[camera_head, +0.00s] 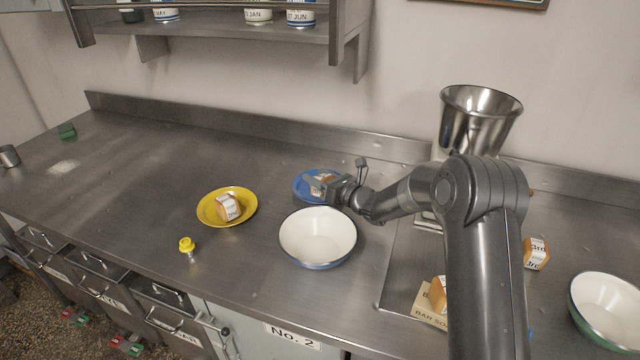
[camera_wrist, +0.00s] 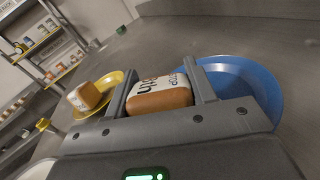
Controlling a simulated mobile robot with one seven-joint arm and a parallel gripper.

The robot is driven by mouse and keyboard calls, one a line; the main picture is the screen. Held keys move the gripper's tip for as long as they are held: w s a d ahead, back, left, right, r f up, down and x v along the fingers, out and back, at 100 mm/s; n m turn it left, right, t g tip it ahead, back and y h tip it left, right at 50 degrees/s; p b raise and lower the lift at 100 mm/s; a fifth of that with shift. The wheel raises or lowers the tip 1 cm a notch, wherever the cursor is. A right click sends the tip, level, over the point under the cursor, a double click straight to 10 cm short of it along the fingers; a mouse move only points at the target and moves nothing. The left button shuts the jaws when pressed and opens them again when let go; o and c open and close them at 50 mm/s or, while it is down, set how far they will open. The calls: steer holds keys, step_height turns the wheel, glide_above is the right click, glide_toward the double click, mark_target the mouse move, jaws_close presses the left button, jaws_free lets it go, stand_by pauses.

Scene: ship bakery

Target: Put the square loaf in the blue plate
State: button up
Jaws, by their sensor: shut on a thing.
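The blue plate (camera_head: 305,192) lies on the steel counter behind a white bowl, partly hidden by my gripper. In the wrist view the blue plate (camera_wrist: 262,84) is right behind and to the right of the fingers. My gripper (camera_head: 322,184) is shut on a brown loaf with a white printed label (camera_wrist: 160,96). In the head view the held loaf (camera_head: 323,177) shows only in part, over the blue plate. I cannot tell whether it touches the plate. Another labelled loaf (camera_head: 228,207) sits on the yellow plate (camera_head: 210,216); it also shows in the wrist view (camera_wrist: 84,97).
A white bowl (camera_head: 318,236) stands just in front of the blue plate. A yellow-topped small item (camera_head: 187,245) stands at the front. A metal funnel-like vessel (camera_head: 480,115), another loaf (camera_head: 535,253) and a green-rimmed bowl (camera_head: 606,308) are at right. The left counter is mostly clear.

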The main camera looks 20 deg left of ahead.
step_height(320, 180, up, 8)
steer(key=shift+f, duration=0.1)
steer(key=shift+w+d+r, duration=0.1)
steer(key=shift+d+r, duration=0.05)
steer(key=shift+r, duration=0.5)
steer(key=d+r+m+t+h, duration=0.45)
steer(key=d+r, duration=0.65)
steer(key=r, duration=0.3)
steer(key=d+r+m+t+h, duration=0.45)
steer(key=d+r, duration=0.65)
steer(key=r, duration=0.3)
steer(key=s+d+r+m+t+h, duration=0.1)
steer(key=s+d+r+h, duration=0.3)
steer(key=d, duration=0.3)
steer(key=s+d+r+m+h, duration=0.1)
steer(key=s+d+r+m, duration=0.1)
steer(key=s+d+r, duration=0.4)
steer(key=s+d+r+m+t+h, duration=0.1)
steer(key=s+d+r+h, duration=0.2)
steer(key=d, duration=0.5)
steer(key=n+g+y, duration=1.1)
steer(key=n+y, duration=0.2)
steer(key=y, duration=0.4)
glide_above(319, 175)
steer(key=f, duration=4.1)
steer(key=shift+d, duration=0.3)
steer(key=shift+s+a+f, duration=0.2)
steer(key=shift+f, duration=0.05)
